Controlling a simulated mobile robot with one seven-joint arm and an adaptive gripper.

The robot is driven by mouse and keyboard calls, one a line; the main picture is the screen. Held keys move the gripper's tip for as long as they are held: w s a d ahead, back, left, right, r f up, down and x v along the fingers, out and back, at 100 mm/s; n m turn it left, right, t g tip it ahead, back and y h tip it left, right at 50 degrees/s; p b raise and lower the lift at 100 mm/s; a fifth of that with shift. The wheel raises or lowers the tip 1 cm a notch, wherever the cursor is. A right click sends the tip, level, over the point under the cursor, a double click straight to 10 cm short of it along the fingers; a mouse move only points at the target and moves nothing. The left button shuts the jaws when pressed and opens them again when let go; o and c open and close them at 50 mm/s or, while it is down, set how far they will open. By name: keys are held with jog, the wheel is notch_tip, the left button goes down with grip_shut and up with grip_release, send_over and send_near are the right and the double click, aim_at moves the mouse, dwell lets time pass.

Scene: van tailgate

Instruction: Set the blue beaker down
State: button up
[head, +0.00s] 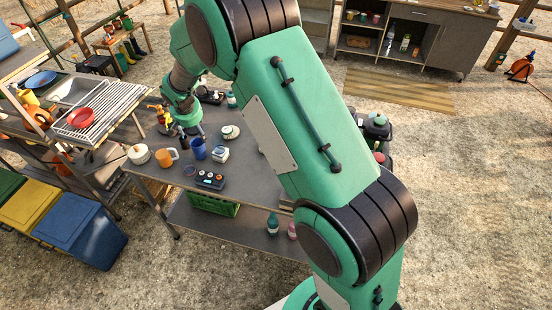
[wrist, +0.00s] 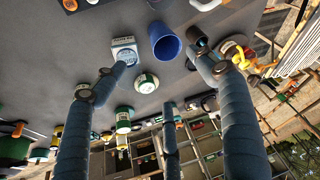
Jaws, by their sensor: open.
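The blue beaker (head: 198,149) stands upright on the grey table, near its front left part. In the wrist view the blue beaker (wrist: 165,43) shows its open rim and appears between the spread fingers. My gripper (head: 190,127) is just above and behind the beaker in the head view. In the wrist view my gripper (wrist: 162,65) is open, its blue-grey fingers apart, and I see nothing held between them. Whether a finger touches the beaker cannot be told.
An orange mug (head: 166,157) and a white pot (head: 139,154) stand left of the beaker. A small white-and-blue box (head: 220,154) is close on its right. A dark control box (head: 210,180) lies in front. A round white tin (head: 230,132) stands behind.

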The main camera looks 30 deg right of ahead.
jog(key=s+d+r+n, duration=0.1)
jog(key=s+d+r, duration=0.3)
jog(key=s+r, duration=0.8)
jog(key=s+d+r, duration=0.4)
jog(key=s+r, duration=0.7)
jog(key=r, duration=0.2)
jog(key=s+r+n, duration=0.1)
jog(key=s+r, duration=0.1)
jog(key=s, duration=1.2)
jog(key=s+d+r+t+y, duration=0.1)
jog(key=s+r, duration=0.1)
jog(key=s, duration=1.2)
jog(key=shift+s+d+n, duration=0.15)
jog(key=shift+s+n, duration=0.05)
jog(key=shift+n, duration=0.2)
jog(key=shift+f, duration=0.1)
notch_tip(320, 180, down, 2)
jog(key=shift+f+b, duration=0.15)
jog(key=shift+b, duration=1.1)
